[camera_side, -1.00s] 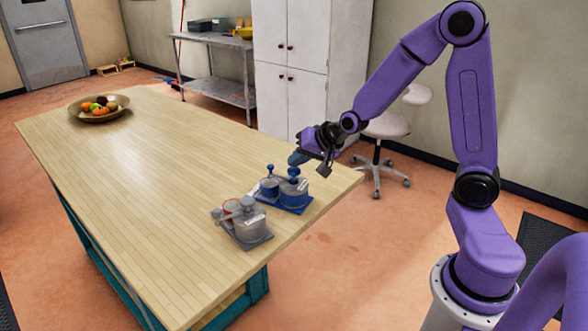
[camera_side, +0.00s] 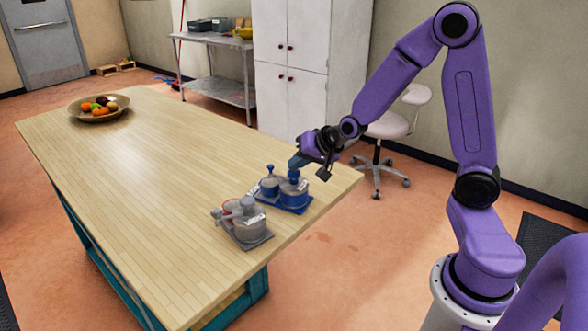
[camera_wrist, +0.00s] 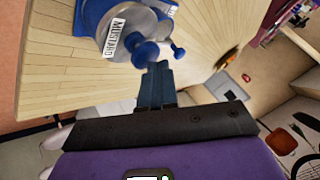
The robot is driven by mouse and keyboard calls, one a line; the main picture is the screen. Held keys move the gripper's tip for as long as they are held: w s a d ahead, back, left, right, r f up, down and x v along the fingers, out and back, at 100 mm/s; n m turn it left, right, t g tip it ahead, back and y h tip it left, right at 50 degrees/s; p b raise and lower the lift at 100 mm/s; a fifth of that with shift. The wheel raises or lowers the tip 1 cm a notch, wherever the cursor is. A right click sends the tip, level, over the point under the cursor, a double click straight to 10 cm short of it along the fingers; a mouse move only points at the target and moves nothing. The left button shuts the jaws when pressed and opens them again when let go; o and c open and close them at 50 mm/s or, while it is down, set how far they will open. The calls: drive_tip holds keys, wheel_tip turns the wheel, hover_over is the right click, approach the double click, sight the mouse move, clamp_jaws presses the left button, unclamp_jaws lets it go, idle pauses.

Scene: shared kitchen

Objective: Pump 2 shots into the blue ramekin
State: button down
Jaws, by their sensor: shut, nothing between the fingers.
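A blue pump dispenser (camera_side: 294,196) stands on a blue base near the table's right edge. Its label reads MUSTARD in the wrist view (camera_wrist: 116,38). A smaller blue round vessel (camera_side: 269,188), apparently the blue ramekin, sits left of it on the same base; its inside is hidden. A blue pump knob (camera_side: 293,174) tops the dispenser, and another blue knob rises above the smaller vessel. My gripper (camera_side: 296,161) is shut and empty, with its fingertips just above the dispenser's knob. In the wrist view the fingertips (camera_wrist: 158,70) are close to a blue knob (camera_wrist: 146,52); contact is unclear.
A grey dispenser (camera_side: 249,229) with a reddish vessel (camera_side: 231,207) stands on a grey base in front of the blue set. A fruit bowl (camera_side: 84,117) is at the table's far left. The middle of the wooden table (camera_side: 160,170) is clear.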

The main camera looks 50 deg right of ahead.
drive_tip(key=shift+s+f, duration=0.1)
drive_tip(key=shift+f, duration=0.45)
idle(0.4)
drive_tip(key=shift+r, duration=1.7)
drive_tip(key=shift+r, duration=0.1)
drive_tip(key=shift+r, duration=2.9)
hover_over(298, 172)
drive_tip(key=shift+a+f, duration=0.1)
drive_tip(key=shift+f, duration=2.9)
